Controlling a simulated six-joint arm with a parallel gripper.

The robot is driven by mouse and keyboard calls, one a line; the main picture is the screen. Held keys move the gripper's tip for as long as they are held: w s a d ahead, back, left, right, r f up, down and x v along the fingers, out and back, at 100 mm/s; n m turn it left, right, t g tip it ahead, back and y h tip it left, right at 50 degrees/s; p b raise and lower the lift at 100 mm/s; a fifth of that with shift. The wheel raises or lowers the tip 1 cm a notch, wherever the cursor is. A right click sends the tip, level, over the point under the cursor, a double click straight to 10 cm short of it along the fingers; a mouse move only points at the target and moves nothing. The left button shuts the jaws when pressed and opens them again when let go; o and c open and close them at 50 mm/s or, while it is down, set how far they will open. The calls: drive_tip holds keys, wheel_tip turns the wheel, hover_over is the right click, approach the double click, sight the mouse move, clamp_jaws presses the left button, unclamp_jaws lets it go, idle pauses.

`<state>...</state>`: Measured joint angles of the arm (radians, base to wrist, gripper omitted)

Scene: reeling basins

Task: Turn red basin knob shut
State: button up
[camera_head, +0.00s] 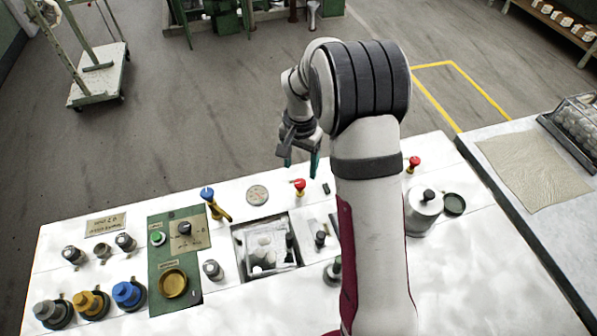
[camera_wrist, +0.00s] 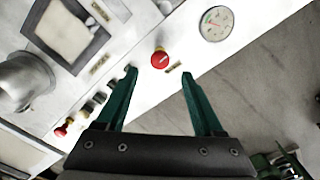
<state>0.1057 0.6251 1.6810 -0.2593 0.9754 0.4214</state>
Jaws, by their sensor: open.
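A red knob (camera_head: 300,184) stands on the white bench top just behind the sunken basin (camera_head: 240,262). In the wrist view the red knob (camera_wrist: 160,58) shows a pale bar on its top and lies just beyond the gap between the fingertips. My gripper (camera_head: 301,163) is open and empty, above the bench's far edge near this knob. In the wrist view its green fingers (camera_wrist: 159,75) point toward the knob, apart from it. A second red knob (camera_head: 414,161) stands farther right near a metal pot; it also shows in the wrist view (camera_wrist: 62,130).
A round gauge (camera_head: 257,194) and a blue-handled brass valve (camera_head: 212,200) stand left of the knob. A metal pot (camera_head: 424,205) is at right. A green control panel (camera_head: 178,262) and several colored knobs fill the left side. My arm hides part of the bench.

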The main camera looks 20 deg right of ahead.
sight(300, 182)
wheel_tip(300, 182, down, 6)
drive_tip(key=shift+r, duration=0.1)
clamp_jaws()
idle(0.4)
